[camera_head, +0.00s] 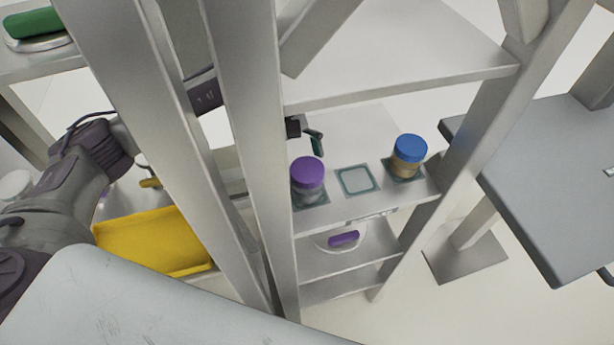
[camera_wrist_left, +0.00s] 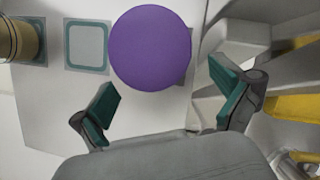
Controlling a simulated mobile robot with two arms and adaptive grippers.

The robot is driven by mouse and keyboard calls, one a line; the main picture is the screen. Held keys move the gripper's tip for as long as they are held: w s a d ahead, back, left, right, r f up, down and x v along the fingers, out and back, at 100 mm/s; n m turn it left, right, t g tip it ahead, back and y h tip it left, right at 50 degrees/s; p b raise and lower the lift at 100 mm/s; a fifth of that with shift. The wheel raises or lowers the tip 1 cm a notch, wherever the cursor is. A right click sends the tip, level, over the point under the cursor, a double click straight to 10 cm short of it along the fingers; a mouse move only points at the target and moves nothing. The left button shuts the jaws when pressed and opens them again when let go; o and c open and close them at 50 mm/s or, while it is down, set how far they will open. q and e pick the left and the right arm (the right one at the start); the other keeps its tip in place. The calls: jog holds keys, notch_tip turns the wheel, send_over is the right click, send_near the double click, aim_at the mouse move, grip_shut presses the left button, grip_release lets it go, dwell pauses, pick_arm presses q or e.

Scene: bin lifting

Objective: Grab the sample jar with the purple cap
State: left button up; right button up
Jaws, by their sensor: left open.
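The sample jar with the purple cap (camera_head: 308,173) stands upright on a square marker on the shelf. In the left wrist view its round purple cap (camera_wrist_left: 150,47) shows from above and hides the body. My left gripper (camera_head: 312,137) reaches in behind the shelf post, close to the jar on its far side. In the left wrist view my left gripper (camera_wrist_left: 168,88) is open, its teal-padded fingers spread with the cap ahead of the gap between them. I see no contact. My right gripper is not in view.
A blue-capped jar (camera_head: 409,150) stands to the right on the same shelf, past an empty square marker (camera_head: 356,180). Metal posts (camera_head: 252,130) and an upper shelf (camera_head: 410,50) bound the space. A yellow bin (camera_head: 155,242) is at lower left. A purple-handled item (camera_head: 343,238) lies below.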

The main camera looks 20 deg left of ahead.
aim_at(311, 186)
pick_arm(q)
jog(key=shift+s+d+r+p, duration=0.2)
jog(key=shift+s+d+p, duration=0.65)
jog(key=shift+d, duration=0.25)
jog(key=p+x, duration=0.2)
jog(key=x, duration=0.1)
jog(key=shift+s+d+r, duration=0.1)
jog(key=shift+d, duration=0.2)
jog(key=shift+f, duration=0.3)
jog(key=c, duration=1.5)
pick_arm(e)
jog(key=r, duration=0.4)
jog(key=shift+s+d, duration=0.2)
